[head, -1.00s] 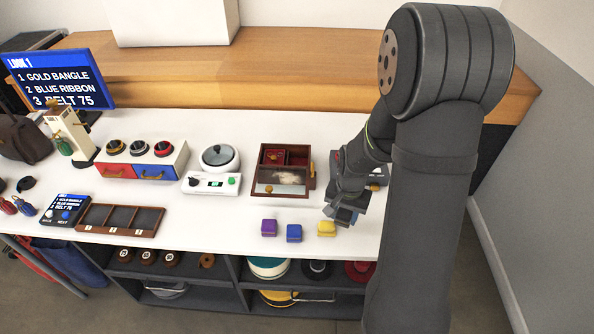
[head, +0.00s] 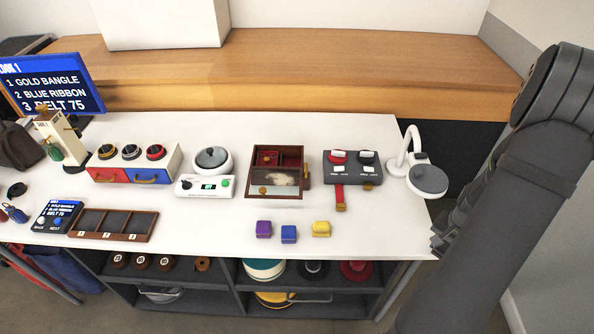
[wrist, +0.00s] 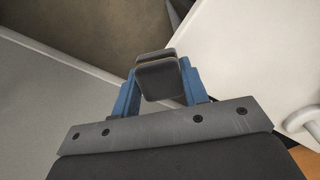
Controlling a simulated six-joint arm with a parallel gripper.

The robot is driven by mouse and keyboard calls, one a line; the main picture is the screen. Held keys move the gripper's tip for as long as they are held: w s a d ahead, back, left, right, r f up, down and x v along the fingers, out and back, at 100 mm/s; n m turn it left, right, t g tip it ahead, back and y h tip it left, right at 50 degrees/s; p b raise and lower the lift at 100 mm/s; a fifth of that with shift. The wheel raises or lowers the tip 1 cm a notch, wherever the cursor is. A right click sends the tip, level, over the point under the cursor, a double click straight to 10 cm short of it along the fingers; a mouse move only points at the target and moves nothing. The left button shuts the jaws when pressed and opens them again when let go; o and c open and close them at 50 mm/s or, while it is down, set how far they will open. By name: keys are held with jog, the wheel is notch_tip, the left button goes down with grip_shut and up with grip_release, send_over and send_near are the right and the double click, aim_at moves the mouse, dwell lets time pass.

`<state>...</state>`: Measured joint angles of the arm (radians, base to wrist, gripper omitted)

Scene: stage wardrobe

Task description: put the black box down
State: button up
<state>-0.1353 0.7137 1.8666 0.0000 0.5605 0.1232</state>
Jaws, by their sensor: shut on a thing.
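The black box (wrist: 160,80) is small with rounded edges and sits between the two blue fingers of my gripper (wrist: 158,70) in the wrist view. My gripper is shut on it. In the head view my gripper (head: 439,240) is at the right front corner of the white table (head: 385,225), partly hidden by my arm. I cannot make out the black box there. In the wrist view the box is held beyond the table's edge, with floor and grey wall behind it.
A white lamp (head: 428,180) stands at the right end. A grey device (head: 352,166) and a brown compartment box (head: 275,190) lie behind. Bare tabletop shows right of the yellow box.

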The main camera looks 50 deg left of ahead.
jog(key=w+d, duration=0.5)
jog(key=d, duration=0.1)
jog(key=w+a+r+m, duration=0.3)
jog(key=w+a+r, duration=0.5)
jog(key=w+r, duration=0.25)
jog(key=w+a+r+m, duration=0.1)
jog(key=w+a+r, duration=0.3)
jog(key=a, duration=0.6)
jog(key=w+a+r+m, duration=0.1)
jog(key=w+a+r, duration=0.1)
jog(key=a+r, duration=0.55)
jog(key=s+a+m, duration=0.1)
jog(key=s+a, duration=0.2)
jog(key=a, duration=1.2)
jog(key=m, duration=0.3)
send_over(291, 161)
jog(key=s+d, duration=0.2)
jog(key=d, duration=0.1)
notch_tip(291, 161, down, 14)
jog(key=f, duration=0.9)
jog(key=shift+s+a, duration=0.15)
jog(key=shift+a, duration=0.05)
